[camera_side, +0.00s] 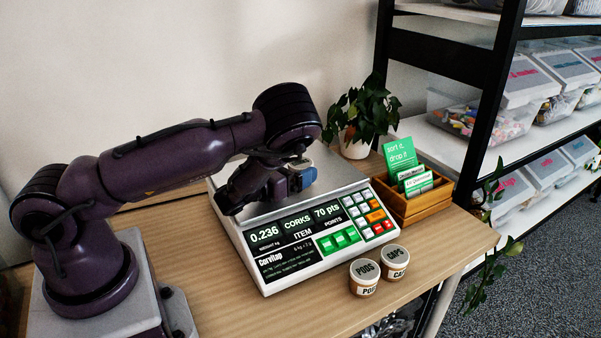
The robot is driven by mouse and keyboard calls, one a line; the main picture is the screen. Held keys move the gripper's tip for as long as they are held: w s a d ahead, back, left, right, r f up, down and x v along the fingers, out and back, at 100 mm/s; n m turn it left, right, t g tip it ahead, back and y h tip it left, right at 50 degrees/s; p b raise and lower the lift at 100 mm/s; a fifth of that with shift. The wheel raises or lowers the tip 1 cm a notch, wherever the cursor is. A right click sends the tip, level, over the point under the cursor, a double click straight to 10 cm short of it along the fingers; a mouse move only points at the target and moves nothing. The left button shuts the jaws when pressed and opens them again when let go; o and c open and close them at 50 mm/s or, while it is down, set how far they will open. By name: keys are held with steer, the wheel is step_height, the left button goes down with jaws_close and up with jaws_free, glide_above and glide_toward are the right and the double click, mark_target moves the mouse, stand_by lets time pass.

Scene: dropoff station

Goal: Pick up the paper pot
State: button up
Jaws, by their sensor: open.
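Two small paper pots stand upright side by side at the table's front edge, right of centre. One pot has a lid reading PODS (365,278), and the other has a lid reading CAPS (395,262). Both are clear of my gripper. My gripper (262,192) is low over the weighing plate of the scale (262,236), behind the display. It is open. The display reads 0.236, CORKS, 70 pts.
A wooden box (420,205) with green cards stands right of the scale. A potted plant (358,140) is behind it. A shelf rack (470,150) with clear bins rises at the right. The wooden table (225,295) is bare left of the scale.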

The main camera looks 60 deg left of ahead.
steer(key=shift+x, duration=0.95)
steer(key=shift+c, duration=0.4)
